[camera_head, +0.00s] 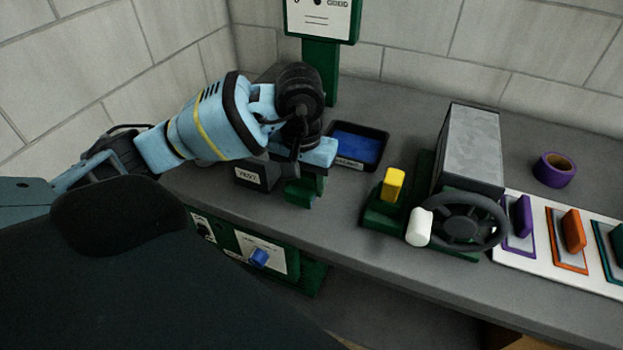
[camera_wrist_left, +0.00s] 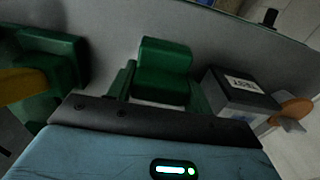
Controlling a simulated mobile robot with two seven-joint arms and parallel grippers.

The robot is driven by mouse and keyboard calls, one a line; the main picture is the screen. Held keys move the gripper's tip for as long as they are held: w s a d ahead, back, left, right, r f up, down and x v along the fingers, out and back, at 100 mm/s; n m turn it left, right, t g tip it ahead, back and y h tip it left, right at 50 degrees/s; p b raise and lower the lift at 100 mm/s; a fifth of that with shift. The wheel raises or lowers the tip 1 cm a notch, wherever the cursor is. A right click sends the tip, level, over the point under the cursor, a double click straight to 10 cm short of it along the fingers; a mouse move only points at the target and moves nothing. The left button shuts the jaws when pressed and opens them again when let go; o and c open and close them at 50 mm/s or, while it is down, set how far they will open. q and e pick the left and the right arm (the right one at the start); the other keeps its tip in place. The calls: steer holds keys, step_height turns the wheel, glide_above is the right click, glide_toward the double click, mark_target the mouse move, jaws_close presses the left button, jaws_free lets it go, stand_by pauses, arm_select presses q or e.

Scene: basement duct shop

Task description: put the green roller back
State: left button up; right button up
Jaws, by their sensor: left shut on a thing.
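My left gripper (camera_head: 312,165) reaches in from the left and points down over the grey bench. It is shut on a green piece, which I take to be the green roller (camera_head: 300,190), low over the bench near its front edge. In the left wrist view the green roller (camera_wrist_left: 162,62) shows as a rounded green block just beyond the dark edge of my gripper. Green parts flank it on both sides, and I cannot tell whether they belong to a holder. The gripper hides most of the roller in the head view. My right gripper is not in view.
A dark labelled box (camera_head: 255,174) stands close left of the gripper; a blue-lined tray (camera_head: 358,145) lies behind it. To the right are a green base with a yellow block (camera_head: 392,185), a black handwheel (camera_head: 467,222), a grey box (camera_head: 470,145) and purple tape (camera_head: 554,170).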

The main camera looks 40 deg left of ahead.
mark_target(313, 183)
arm_select(q)
steer(key=shift+w+a+f, duration=0.1)
steer(key=shift+w+a, duration=0.05)
steer(key=shift+w, duration=0.6)
steer(key=shift+w+a, duration=0.1)
steer(key=shift+w, duration=0.6)
steer(key=shift+w, duration=0.1)
steer(key=shift+w, duration=0.25)
steer(key=shift+f+p, duration=0.35)
steer(key=shift+f, duration=1.45)
steer(key=shift+f, duration=0.25)
steer(key=o, duration=1.1)
steer(key=shift+r, duration=0.1)
steer(key=shift+r, duration=0.1)
